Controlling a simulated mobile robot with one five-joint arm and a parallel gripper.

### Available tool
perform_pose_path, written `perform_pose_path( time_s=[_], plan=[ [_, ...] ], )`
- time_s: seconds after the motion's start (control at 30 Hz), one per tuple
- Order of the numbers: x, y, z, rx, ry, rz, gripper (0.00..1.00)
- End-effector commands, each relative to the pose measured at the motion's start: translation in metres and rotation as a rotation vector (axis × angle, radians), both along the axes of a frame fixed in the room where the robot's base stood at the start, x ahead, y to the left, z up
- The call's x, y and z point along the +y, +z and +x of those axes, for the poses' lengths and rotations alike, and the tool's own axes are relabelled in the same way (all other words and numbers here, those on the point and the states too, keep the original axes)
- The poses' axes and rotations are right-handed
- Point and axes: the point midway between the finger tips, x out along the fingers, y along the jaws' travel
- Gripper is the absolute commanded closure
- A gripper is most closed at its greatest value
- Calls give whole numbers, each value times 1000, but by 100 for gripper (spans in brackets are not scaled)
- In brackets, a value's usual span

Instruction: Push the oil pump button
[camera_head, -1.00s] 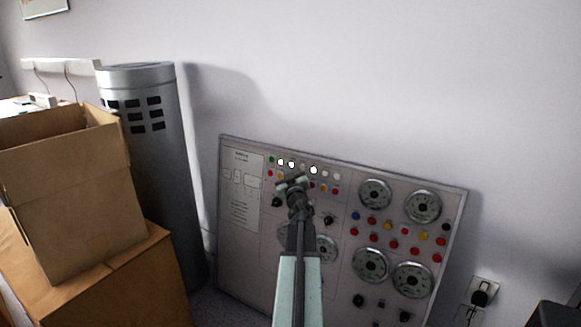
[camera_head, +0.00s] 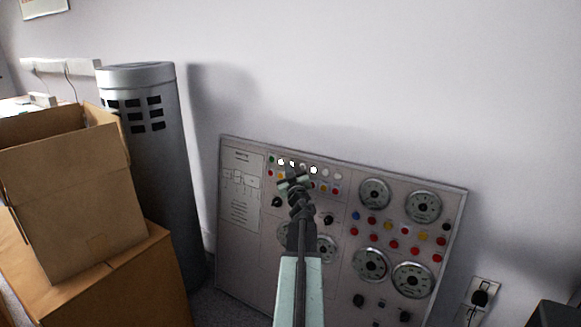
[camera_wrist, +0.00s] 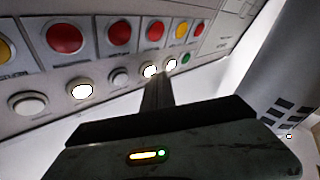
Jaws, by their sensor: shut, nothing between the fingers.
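The control panel (camera_head: 335,215) leans against the wall with rows of coloured buttons, lamps and gauges. I cannot read its labels, so I cannot tell which button is the oil pump's. My gripper (camera_head: 293,179) is in front of the upper left button rows and hides part of them. In the wrist view my gripper (camera_wrist: 157,82) is shut and empty, its tip close to the lit white buttons (camera_wrist: 150,71). A green button (camera_wrist: 185,58) and a red button (camera_wrist: 155,57) show near the tip. I cannot tell whether the tip touches the panel.
A grey cylinder (camera_head: 158,185) with dark slots stands left of the panel. A wall socket (camera_head: 483,292) is at the lower right. The wall above the panel is clear.

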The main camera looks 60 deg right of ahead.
Motion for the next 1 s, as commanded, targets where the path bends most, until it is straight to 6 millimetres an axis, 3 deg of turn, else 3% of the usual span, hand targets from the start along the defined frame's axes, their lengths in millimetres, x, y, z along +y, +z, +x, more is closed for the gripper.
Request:
perform_pose_path(
  time_s=[1.0],
  plan=[
    [-7, -2, 0, 0, 0, 0, 100]
  ],
)
